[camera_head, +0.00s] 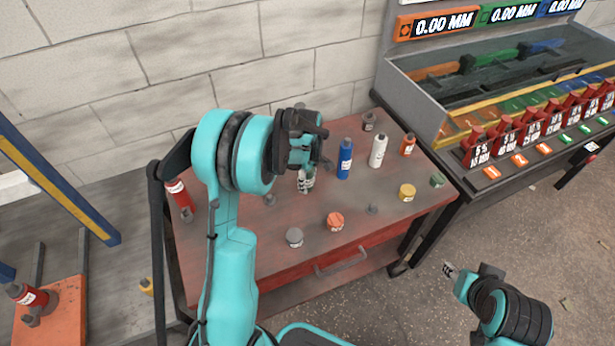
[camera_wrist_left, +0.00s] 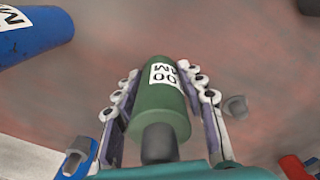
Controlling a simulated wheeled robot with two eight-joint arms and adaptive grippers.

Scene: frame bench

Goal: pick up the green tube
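The green tube (camera_head: 306,183) has a white label and stands below my left gripper (camera_head: 304,160) on the red bench top; the gripper hides its upper part. In the left wrist view the green tube (camera_wrist_left: 161,105), with its dark cap toward the camera, lies between the two fingers of my left gripper (camera_wrist_left: 160,72). The fingers flank it closely; I cannot tell whether both press on it. My right gripper (camera_head: 449,269) is small at the lower right, off the bench, away from the tube; its opening is unclear.
A blue tube (camera_head: 345,160) stands close right of the green one, then a white tube (camera_head: 378,151) and an orange one (camera_head: 408,145). An orange jar (camera_head: 335,221), a grey jar (camera_head: 294,238) and a yellow jar (camera_head: 407,192) stand nearer the front. A red bottle (camera_head: 180,199) is at left.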

